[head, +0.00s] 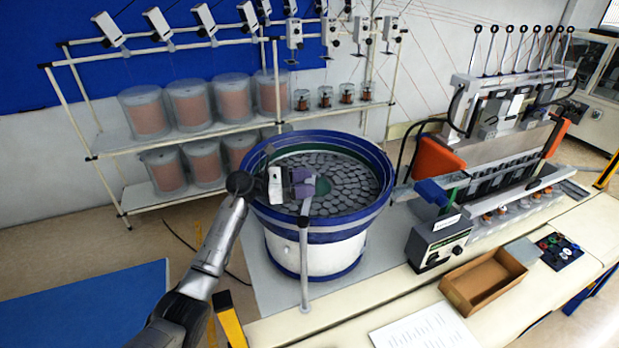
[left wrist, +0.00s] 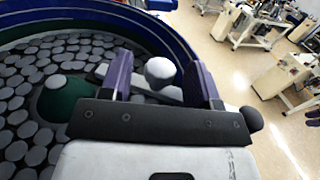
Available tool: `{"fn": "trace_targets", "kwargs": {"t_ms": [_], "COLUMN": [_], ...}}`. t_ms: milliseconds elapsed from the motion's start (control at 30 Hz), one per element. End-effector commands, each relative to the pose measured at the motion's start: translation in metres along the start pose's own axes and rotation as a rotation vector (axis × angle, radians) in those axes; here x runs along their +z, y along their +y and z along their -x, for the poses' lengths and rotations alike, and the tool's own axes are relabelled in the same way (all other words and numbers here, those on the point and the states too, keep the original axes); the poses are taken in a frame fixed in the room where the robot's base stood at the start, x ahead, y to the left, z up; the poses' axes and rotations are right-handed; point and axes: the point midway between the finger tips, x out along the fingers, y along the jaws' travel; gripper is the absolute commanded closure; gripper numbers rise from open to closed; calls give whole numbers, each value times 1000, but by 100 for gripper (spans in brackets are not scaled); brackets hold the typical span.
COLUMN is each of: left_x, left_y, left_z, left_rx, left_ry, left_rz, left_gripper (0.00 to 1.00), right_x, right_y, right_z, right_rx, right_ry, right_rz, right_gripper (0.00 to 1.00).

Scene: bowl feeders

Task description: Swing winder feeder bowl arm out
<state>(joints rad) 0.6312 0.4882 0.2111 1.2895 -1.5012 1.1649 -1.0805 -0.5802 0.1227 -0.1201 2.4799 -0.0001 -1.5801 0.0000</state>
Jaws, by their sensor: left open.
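The winder feeder bowl (head: 315,245) has a white body, a blue rim and many grey discs inside. A grey upright post (head: 304,265) stands at its front side, rising above the rim. My left gripper (head: 303,182) is over the near part of the bowl, at the top of this post. In the left wrist view its two purple fingers (left wrist: 160,78) are apart. A pale rounded knob (left wrist: 160,70) shows between them, with a grey bar (left wrist: 143,92), seemingly the bowl arm, running left behind one finger. Whether the fingers touch it I cannot tell. My right gripper is not in view.
A shelf rack with copper wire spools (head: 190,105) stands behind the bowl. To the right are a control box (head: 437,245), the winding machine (head: 500,150) and an open cardboard box (head: 483,283). A paper sheet (head: 425,330) lies at the table front.

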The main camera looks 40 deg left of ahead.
Motion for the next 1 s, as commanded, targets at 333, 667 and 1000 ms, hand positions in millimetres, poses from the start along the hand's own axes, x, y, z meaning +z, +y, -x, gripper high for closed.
{"fn": "trace_targets", "kwargs": {"t_ms": [333,667,1000], "left_x": [0,0,0], "left_y": [0,0,0], "left_z": [-13,-12,-12], "left_rx": [-1,-1,-1], "left_ry": [0,0,0], "left_rz": [0,0,0], "left_gripper": [44,57,90], "right_x": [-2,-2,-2], "right_y": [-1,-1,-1], "right_z": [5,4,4], "right_rx": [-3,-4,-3], "right_ry": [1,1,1], "right_rz": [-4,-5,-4], "right_gripper": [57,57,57]}}
